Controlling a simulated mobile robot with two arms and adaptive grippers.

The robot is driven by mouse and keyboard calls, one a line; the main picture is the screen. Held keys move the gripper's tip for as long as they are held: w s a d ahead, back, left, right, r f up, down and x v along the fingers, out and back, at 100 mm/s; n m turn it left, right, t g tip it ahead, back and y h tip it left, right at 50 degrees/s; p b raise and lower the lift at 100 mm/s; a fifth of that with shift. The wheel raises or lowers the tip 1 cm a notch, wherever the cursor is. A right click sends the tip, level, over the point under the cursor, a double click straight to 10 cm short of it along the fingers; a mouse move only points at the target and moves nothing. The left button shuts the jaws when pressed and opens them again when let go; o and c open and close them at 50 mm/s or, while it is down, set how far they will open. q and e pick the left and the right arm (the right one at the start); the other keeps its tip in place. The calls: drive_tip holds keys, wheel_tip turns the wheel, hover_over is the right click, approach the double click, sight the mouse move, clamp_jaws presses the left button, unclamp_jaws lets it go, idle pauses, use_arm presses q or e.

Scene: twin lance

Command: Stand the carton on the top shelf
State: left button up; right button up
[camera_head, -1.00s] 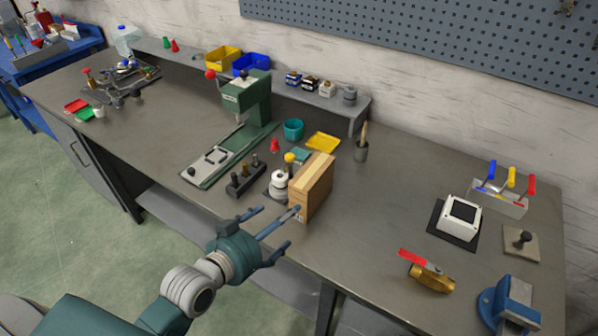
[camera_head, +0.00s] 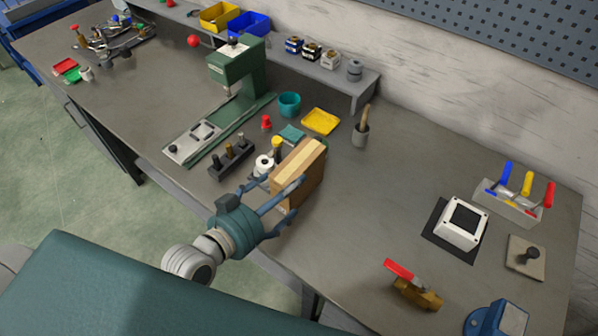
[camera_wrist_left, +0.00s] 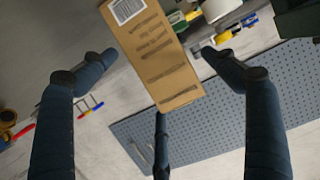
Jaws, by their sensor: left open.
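The carton (camera_head: 298,166) is a tan and brown box standing upright near the front edge of the workbench, and its printed face with a barcode label shows in the left wrist view (camera_wrist_left: 154,50). My left gripper (camera_head: 285,199) is open, its blue fingers at the carton's near side. In the left wrist view the carton lies between the spread fingers, with gaps on both sides. The grey raised shelf (camera_head: 367,93) runs along the back of the bench. My right gripper is not in view.
A white roll (camera_head: 263,165), a peg block (camera_head: 231,158) and a green press (camera_head: 237,75) stand left of the carton. Jars (camera_head: 312,52) and bins occupy the shelf.

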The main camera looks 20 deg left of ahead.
use_arm(q)
drive_tip(key=x, duration=0.2)
drive_tip(key=shift+w+d, duration=0.1)
drive_tip(key=shift+w, duration=0.15)
drive_tip(key=p+x, duration=0.1)
drive_tip(key=x, duration=0.3)
drive_tip(key=shift+w+f, duration=0.2)
drive_tip(key=shift+w, duration=0.1)
drive_tip(key=shift+w+d+f, duration=0.15)
drive_tip(key=shift+w+d, duration=0.05)
drive_tip(key=shift+w, duration=0.1)
drive_tip(key=shift+s, duration=0.1)
drive_tip(key=shift+c, duration=0.5)
drive_tip(key=c, duration=1.6)
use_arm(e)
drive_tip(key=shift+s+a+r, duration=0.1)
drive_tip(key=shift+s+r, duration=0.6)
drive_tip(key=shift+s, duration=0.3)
use_arm(q)
drive_tip(key=shift+r, duration=0.25)
